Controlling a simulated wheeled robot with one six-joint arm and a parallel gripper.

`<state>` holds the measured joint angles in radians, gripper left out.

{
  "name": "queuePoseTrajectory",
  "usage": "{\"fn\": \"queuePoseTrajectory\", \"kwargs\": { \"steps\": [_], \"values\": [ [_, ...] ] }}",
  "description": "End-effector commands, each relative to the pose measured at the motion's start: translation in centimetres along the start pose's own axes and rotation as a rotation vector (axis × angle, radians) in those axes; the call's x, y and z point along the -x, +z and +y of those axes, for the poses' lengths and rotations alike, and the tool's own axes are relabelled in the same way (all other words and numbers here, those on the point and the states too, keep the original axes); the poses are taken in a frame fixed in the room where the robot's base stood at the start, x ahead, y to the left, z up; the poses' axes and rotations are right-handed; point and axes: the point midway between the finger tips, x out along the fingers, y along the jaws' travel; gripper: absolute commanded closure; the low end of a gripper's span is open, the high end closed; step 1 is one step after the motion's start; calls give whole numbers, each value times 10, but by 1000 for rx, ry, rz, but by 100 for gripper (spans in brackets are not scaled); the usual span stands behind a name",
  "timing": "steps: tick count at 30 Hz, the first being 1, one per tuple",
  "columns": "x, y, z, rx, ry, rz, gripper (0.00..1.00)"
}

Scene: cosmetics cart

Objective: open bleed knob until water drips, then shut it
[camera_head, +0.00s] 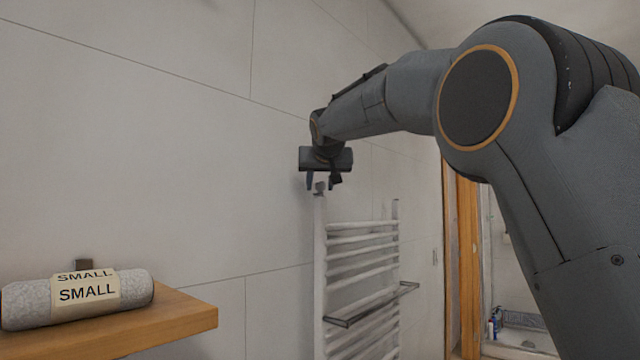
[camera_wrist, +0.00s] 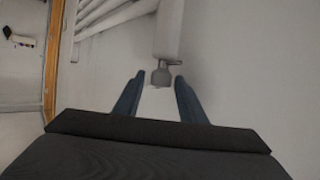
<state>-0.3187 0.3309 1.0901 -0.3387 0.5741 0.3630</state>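The bleed knob (camera_wrist: 162,76) is a small grey fitting at the end of the white radiator post in the wrist view. In the head view the knob (camera_head: 319,187) sits on top of the left post of the white towel radiator (camera_head: 320,260). My gripper (camera_head: 322,183) is just above it, pointing down. In the wrist view the two blue-grey fingers of my gripper (camera_wrist: 156,80) are apart, with the knob between and slightly beyond their tips. A gap shows on each side of the knob. No water drops are visible.
A wooden shelf (camera_head: 190,312) at the lower left holds a rolled grey towel (camera_head: 30,304) with a "SMALL" label. A grey rail (camera_head: 372,304) sticks out from the radiator front. A wooden door frame (camera_head: 467,260) stands to the right. The tiled wall runs close behind the radiator.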

Motion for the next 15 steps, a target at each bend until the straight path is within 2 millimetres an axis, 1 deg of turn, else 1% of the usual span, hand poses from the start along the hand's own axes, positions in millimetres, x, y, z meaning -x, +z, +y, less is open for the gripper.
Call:
{"fn": "queuePoseTrajectory", "kwargs": {
  "steps": [1,6,15],
  "values": [
    [0,0,0,0,0,0,72],
    [0,0,0,0,0,0,100],
    [1,-1,0,6,-18,0,100]
  ]
}}
